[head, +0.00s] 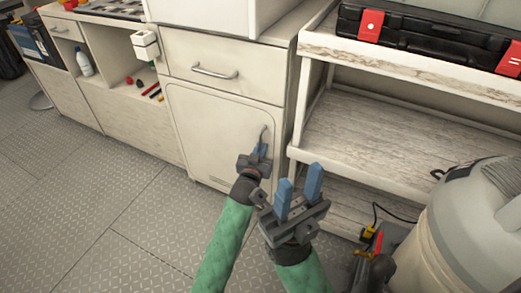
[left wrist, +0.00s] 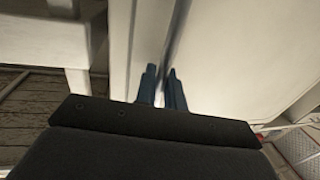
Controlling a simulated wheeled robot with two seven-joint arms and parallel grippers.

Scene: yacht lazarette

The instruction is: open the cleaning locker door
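The cleaning locker door (head: 215,130) is a cream panel with rounded corners under a drawer, and it looks closed. Its upright metal handle (head: 264,133) is near the door's right edge. My left gripper (head: 259,150) is at the lower part of this handle. In the left wrist view, the blue fingers (left wrist: 162,88) are close together with the handle (left wrist: 176,35) running down between them, so the gripper appears shut on it. My right gripper (head: 299,184) is open and empty, in front of the shelf unit, with its fingers well apart.
A drawer with a bar handle (head: 215,72) is above the door. A wooden shelf unit (head: 385,148) stands close on the right, bearing a black toolbox (head: 430,42). A large pale container (head: 465,235) is at lower right. The floor (head: 100,215) at left is clear.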

